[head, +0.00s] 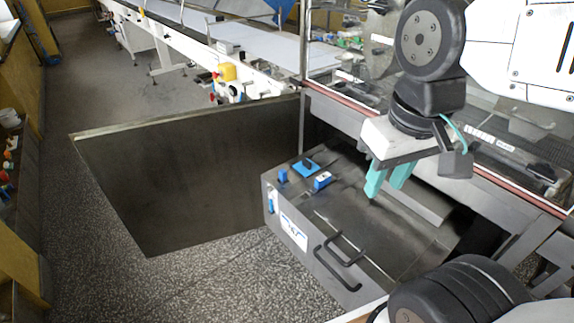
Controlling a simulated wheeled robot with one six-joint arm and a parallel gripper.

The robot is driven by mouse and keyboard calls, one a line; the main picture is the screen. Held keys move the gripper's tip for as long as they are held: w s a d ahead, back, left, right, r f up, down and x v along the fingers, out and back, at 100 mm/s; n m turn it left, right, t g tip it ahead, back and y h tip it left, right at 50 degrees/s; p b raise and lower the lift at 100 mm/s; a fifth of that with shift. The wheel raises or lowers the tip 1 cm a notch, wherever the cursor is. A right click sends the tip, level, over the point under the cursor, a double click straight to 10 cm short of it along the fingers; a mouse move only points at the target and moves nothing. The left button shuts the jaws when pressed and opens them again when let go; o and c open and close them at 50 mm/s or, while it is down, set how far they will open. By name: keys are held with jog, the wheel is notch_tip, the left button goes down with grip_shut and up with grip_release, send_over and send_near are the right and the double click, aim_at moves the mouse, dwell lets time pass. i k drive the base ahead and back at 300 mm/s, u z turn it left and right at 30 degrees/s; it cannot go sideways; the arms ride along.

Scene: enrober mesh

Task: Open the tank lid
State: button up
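A grey metal tank (310,285) sits low under the machine frame, right of centre in the head view. Its dark, worn top, which looks like the lid (352,198), lies flat and appears shut. Black bar handles (338,262) are at the tank's front edge. Small blue fittings (305,167) sit on the top near the far left corner. My gripper (387,188) points down above the top, with its two teal fingers apart and nothing seen between them. It is right of the blue fittings and beyond the handles. Whether the fingertips touch the top is unclear.
A large dark metal panel (190,170) stands out from the machine at the left of the tank. The machine's frame rail (440,150) runs behind and right of my gripper. Speckled floor (215,285) is free in front of the panel.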

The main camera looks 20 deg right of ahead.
aim_at(391, 239)
jog(key=k, duration=1)
jog(key=z, duration=0.3)
jog(key=i, duration=0.5)
jog(key=z, duration=0.25)
